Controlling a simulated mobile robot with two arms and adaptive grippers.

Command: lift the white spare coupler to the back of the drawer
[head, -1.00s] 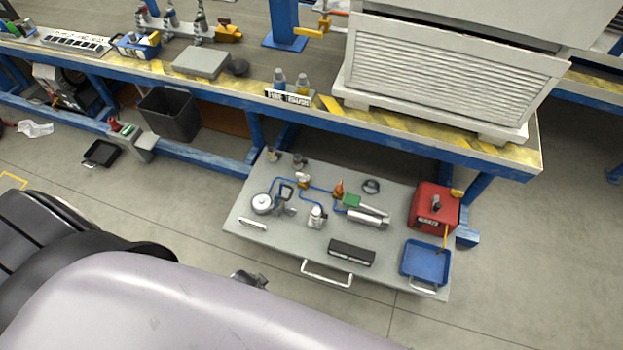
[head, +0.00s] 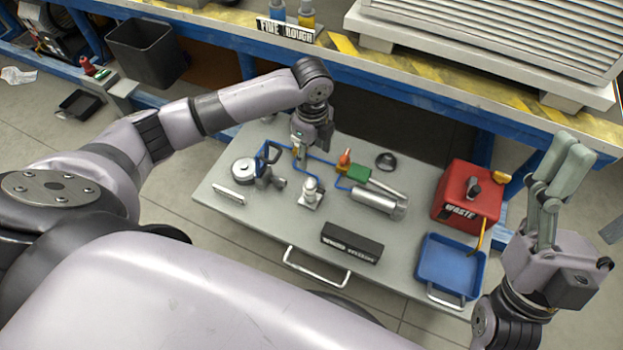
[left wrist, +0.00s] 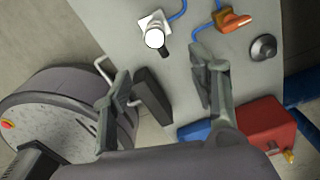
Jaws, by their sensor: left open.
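A small white fitting on a square white base (head: 311,192), which looks like the white spare coupler, stands upright in the middle of the grey drawer (head: 262,228). The left wrist view shows its round white top (left wrist: 155,38). My left gripper (head: 308,142) points down over the back of the drawer, behind the coupler, and hides what lies directly under it. In the left wrist view my left gripper (left wrist: 162,66) has its fingers spread with nothing between them. My right gripper (head: 570,145) is raised at the right, beyond the blue tray, with its fingers upward and close together in this view.
Around the coupler are a metal cylinder (head: 378,203), a green block (head: 352,173), an orange fitting (head: 344,158), blue tubing and a round gauge-like part (head: 245,171). A black box (head: 352,243) lies in front. A red waste bin (head: 467,196) and blue tray (head: 450,262) stand right.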

